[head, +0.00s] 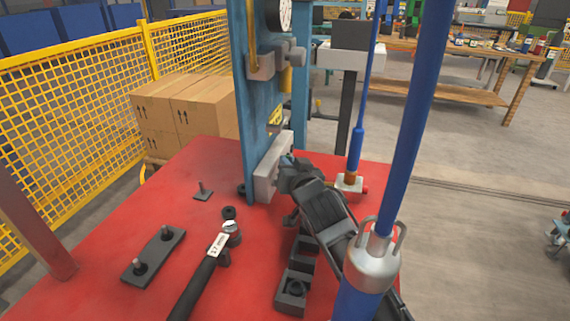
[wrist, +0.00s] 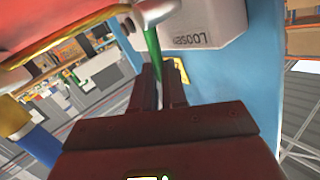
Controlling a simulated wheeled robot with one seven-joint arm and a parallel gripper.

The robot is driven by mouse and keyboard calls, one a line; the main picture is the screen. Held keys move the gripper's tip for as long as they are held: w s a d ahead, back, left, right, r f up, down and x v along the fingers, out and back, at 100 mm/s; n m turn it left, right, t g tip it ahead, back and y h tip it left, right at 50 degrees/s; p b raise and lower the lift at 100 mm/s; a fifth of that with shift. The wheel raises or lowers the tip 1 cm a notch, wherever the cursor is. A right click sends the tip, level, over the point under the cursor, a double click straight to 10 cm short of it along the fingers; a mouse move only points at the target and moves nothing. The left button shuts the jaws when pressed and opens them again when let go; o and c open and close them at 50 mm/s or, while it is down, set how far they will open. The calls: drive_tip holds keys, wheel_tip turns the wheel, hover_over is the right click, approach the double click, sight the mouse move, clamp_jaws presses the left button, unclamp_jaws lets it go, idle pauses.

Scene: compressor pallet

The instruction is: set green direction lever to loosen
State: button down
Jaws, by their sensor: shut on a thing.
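The green direction lever (wrist: 151,58) shows in the wrist view, sticking out from a light grey housing (wrist: 215,25). The housing carries the word LOOSEN, which appears upside down in this view. My gripper (wrist: 160,84) is shut on the lever, with its dark fingers on either side of it. In the head view my gripper (head: 287,163) is at the grey housing (head: 266,178) on the blue post (head: 256,110). The lever is hidden there behind my gripper. I cannot tell from these views which setting the lever points to.
A red pallet top (head: 190,190) holds a torque wrench marked 17 mm (head: 208,268), a dark plate with studs (head: 154,256) and a dark slotted block (head: 296,280). A blue cylinder with a hose (head: 372,260) stands close to my arm. Cardboard boxes (head: 185,105) and a yellow fence are behind.

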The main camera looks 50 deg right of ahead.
drive_tip(key=c, duration=1.4)
unclamp_jaws()
drive_tip(key=shift+c, duration=0.2)
drive_tip(key=s+d+r, duration=0.7)
drive_tip(key=s+r, duration=0.2)
drive_tip(key=r, duration=0.2)
drive_tip(key=shift+d+p, duration=0.2)
drive_tip(key=shift+p, duration=0.1)
